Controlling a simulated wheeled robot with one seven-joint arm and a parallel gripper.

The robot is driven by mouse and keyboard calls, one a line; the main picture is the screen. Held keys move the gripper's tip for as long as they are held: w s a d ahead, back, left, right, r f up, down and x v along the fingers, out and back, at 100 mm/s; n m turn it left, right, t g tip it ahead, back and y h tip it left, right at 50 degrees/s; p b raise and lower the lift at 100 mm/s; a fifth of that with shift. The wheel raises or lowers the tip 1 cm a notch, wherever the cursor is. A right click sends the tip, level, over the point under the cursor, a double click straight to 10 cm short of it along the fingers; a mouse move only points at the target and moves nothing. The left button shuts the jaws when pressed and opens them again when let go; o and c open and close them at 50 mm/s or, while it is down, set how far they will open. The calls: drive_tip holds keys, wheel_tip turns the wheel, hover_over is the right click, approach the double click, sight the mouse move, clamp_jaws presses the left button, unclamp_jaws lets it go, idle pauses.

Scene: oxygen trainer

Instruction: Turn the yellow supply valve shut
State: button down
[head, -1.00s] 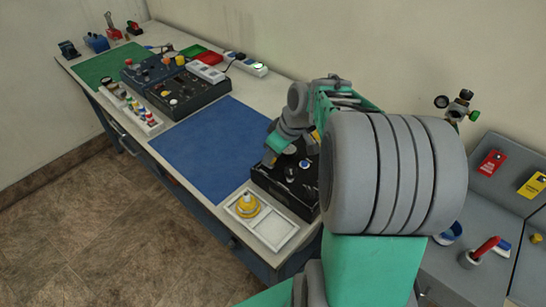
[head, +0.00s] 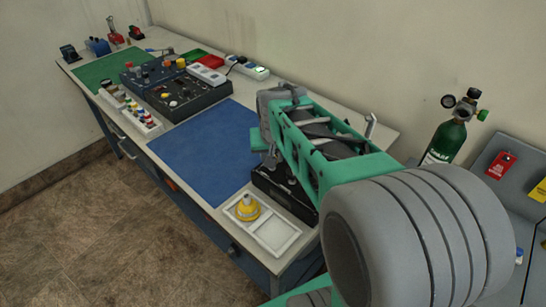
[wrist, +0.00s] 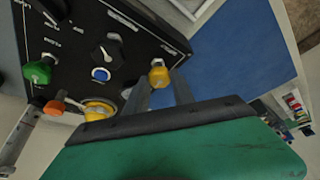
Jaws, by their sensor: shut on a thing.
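The black valve panel (wrist: 125,35) fills the upper left of the wrist view. The yellow supply valve (wrist: 158,73) is a small faceted knob near the panel's edge by the blue mat. My gripper (wrist: 161,82) is shut on this knob, one finger on each side. In the head view my arm hides the gripper, the valve and much of the panel (head: 270,182). In the wrist view a green knob (wrist: 38,72), a black dial (wrist: 107,51) and a blue button (wrist: 101,74) sit on the panel.
A white tray (head: 286,241) with a yellow-based piece (head: 247,207) stands beside the panel. The blue mat (head: 203,150) is clear. A green cylinder (head: 446,142) stands at the right. In the wrist view an orange knob (wrist: 55,106) and a round yellow part (wrist: 97,110) lie near my gripper.

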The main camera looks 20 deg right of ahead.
drive_tip(key=shift+m, duration=0.5)
drive_tip(key=c, duration=1.1)
unclamp_jaws()
drive_tip(key=shift+o, duration=0.2)
drive_tip(key=shift+r, duration=0.15)
drive_tip(key=v, duration=0.7)
drive_tip(key=shift+a+r+b, duration=0.2)
drive_tip(key=shift+r+b, duration=0.05)
drive_tip(key=shift+b, duration=0.05)
drive_tip(key=shift+s, duration=0.1)
